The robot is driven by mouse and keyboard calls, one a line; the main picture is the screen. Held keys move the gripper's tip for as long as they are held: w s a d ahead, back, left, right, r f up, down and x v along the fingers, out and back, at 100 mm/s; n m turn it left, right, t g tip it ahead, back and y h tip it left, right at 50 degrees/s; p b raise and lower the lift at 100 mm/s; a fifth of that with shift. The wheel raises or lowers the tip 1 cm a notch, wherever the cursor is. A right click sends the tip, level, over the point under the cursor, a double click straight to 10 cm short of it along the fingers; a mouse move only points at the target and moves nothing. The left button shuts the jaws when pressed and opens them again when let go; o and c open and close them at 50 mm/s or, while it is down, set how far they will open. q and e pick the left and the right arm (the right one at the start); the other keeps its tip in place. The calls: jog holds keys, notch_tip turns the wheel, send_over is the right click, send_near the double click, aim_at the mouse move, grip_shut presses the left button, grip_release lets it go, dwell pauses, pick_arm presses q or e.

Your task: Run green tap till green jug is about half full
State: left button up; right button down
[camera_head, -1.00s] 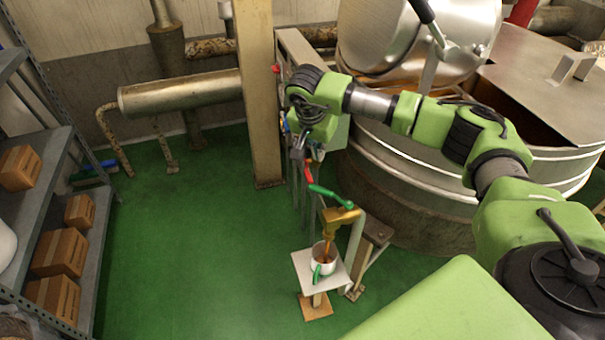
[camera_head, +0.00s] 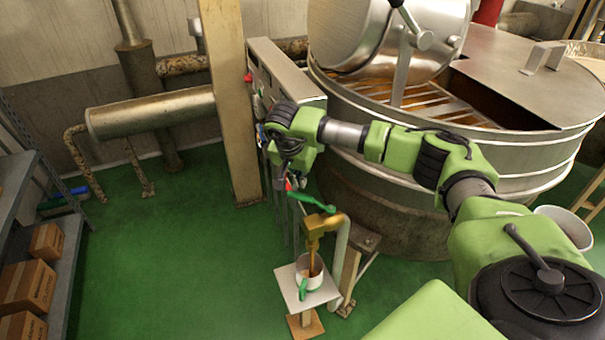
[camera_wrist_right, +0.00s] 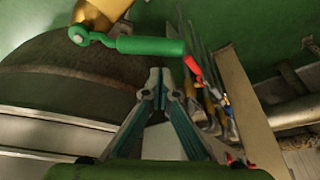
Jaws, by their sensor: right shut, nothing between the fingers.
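The green tap is a brass tap (camera_head: 318,226) with a green lever (camera_head: 312,203) on top, at the lower middle of the head view. A brown stream runs from its spout into the green jug (camera_head: 305,281), a white jug with a green handle. Brown liquid shows inside the jug, but its level is hard to judge. My right gripper (camera_wrist_right: 160,82) is shut and empty. Its tips are close to the green lever (camera_wrist_right: 150,45) in the wrist view; I cannot tell whether they touch. My left gripper is out of view.
The jug stands on a small white-topped stand (camera_head: 326,291). A large steel kettle (camera_head: 400,215) stands behind my right arm. A red lever (camera_wrist_right: 193,66) shows beside my fingertips. A beige post (camera_head: 229,100) stands to the left. The green floor on the left is clear.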

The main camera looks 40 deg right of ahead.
jog(key=shift+s+a, duration=0.55)
jog(key=shift+a, duration=0.25)
